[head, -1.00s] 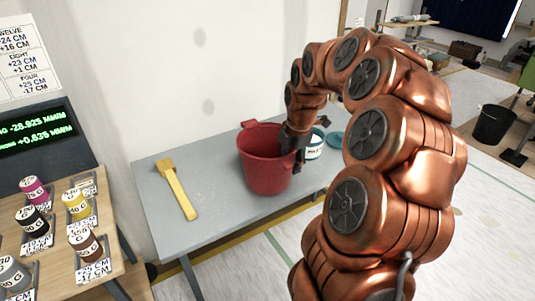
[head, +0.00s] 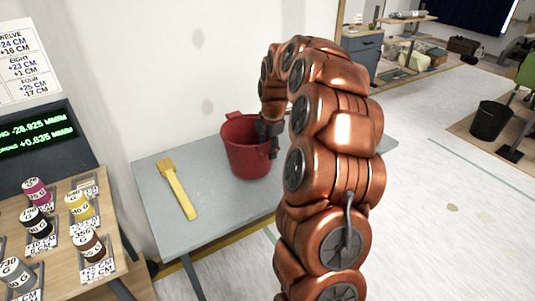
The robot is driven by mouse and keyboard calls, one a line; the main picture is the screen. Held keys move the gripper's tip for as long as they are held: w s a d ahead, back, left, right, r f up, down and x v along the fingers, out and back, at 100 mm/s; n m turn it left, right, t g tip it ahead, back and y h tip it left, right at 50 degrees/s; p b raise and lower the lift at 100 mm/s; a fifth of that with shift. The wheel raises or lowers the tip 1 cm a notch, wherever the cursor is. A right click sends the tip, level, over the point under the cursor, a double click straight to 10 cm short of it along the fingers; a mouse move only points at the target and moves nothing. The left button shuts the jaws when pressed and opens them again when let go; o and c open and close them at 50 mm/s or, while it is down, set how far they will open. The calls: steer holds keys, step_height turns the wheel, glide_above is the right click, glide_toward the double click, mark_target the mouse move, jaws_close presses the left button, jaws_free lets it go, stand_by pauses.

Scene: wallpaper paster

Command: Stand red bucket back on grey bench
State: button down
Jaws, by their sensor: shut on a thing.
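The red bucket (head: 247,152) is upright over the back part of the grey bench (head: 215,215), close to the wall. I cannot tell whether its base touches the bench top. My gripper (head: 270,141) is shut on the bucket's right side near the rim. The fingers are small and partly hidden behind the wrist. My arm hides the bench's right part.
A yellow brush (head: 177,188) lies on the bench, left of the bucket. A wooden stand (head: 125,270) with several labelled weights is at the lower left. A black bin (head: 490,120) stands on the floor at right. The bench between brush and bucket is clear.

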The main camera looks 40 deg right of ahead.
steer(key=shift+w, duration=0.25)
steer(key=shift+f+p, duration=0.7)
steer(key=shift+f, duration=1.15)
steer(key=shift+c, duration=1.9)
jaws_free()
steer(key=r, duration=0.4)
steer(key=s+r+b, duration=0.1)
steer(key=r, duration=0.3)
steer(key=s+r+b, duration=0.1)
steer(key=r, duration=0.3)
steer(key=shift+s, duration=0.1)
